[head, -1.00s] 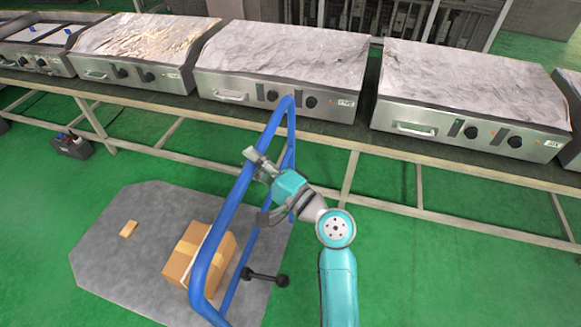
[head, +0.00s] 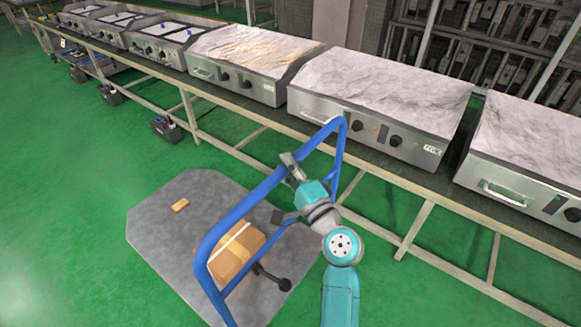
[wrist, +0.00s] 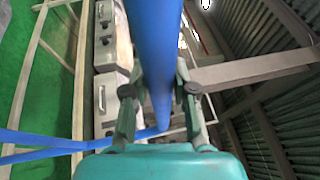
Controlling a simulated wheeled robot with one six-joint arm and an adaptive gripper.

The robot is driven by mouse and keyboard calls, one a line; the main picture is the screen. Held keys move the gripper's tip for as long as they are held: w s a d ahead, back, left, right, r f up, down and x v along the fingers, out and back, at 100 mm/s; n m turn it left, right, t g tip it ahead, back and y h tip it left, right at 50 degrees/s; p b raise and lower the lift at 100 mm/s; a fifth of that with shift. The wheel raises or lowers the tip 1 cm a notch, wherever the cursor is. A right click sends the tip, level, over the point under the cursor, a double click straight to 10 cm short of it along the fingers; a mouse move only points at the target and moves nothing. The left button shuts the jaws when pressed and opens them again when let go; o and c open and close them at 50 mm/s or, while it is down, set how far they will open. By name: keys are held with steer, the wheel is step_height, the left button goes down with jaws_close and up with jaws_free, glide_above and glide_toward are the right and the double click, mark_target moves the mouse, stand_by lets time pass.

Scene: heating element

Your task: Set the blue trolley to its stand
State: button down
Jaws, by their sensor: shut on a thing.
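The blue trolley's tubular handle frame (head: 247,203) rises in front of me in the head view, and its grey platform (head: 160,232) lies low over the green floor. My gripper (head: 292,170) is shut on the upper bar of the handle. In the wrist view the blue bar (wrist: 158,60) runs between the two fingers of my gripper (wrist: 160,95). A cardboard box (head: 238,255) sits on the platform behind the handle, and a small tan block (head: 180,205) lies near its far left. No stand that I can identify shows.
A long bench (head: 260,112) with a row of steel griddle units (head: 375,105) crosses the view behind the trolley. Its legs and low rails (head: 412,230) stand close to the right. Black boxes (head: 166,128) lie under it. Green floor is clear at left.

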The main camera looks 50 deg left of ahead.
steer(key=shift+f, duration=0.1)
steer(key=c, duration=0.9)
jaws_free()
steer(key=v, duration=1.2)
